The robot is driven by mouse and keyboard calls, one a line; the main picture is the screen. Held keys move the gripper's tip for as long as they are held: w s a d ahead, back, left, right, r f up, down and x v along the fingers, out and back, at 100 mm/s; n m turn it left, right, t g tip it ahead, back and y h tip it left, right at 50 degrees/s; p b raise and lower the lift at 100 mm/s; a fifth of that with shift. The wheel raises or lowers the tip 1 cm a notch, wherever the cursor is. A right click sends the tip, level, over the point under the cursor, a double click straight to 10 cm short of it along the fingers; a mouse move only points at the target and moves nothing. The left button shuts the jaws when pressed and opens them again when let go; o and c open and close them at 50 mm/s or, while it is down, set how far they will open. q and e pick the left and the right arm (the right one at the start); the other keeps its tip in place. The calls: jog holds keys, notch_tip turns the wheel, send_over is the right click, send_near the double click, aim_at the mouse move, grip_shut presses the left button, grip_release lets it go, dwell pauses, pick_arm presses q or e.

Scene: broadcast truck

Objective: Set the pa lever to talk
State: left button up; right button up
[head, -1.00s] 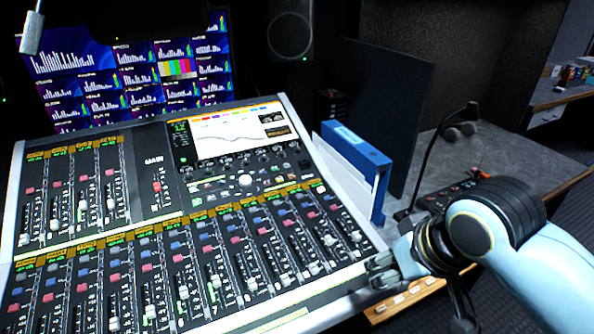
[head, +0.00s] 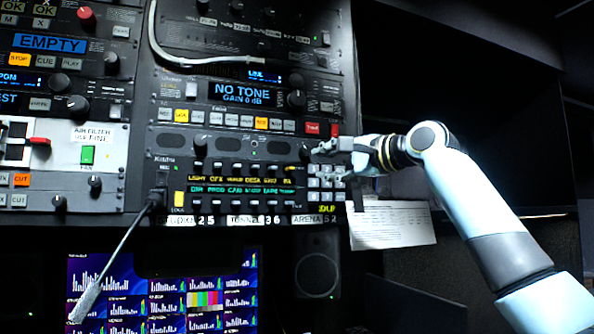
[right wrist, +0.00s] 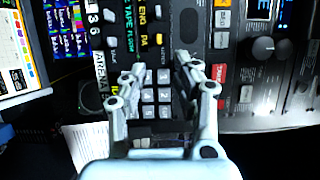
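The intercom panel (head: 235,176) has a row of small levers above yellow and green labels. The PA label is the rightmost yellow one, and the small PA lever (head: 290,168) stands just above it. In the right wrist view the PA lever (right wrist: 162,46) shows beside its label, just beyond my fingertips. Its exact tilt is too small to tell. My right gripper (head: 326,163) is open and empty at the panel's right end, over the number keypad. The right wrist view shows its fingers (right wrist: 160,66) apart on both sides of the keypad. My left gripper is not in view.
Red keys (head: 312,128) and a tone unit (head: 245,92) sit above the panel. A gooseneck microphone (head: 118,255) hangs at left. A paper sheet (head: 395,224) hangs below the gripper. Monitors (head: 160,290) and a speaker (head: 317,275) stand below.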

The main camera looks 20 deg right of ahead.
aim_at(293, 169)
jog(key=p+x, duration=0.3)
jog(key=x, duration=0.6)
jog(key=shift+w+a, duration=0.15)
jog(key=shift+f, duration=0.1)
grip_shut()
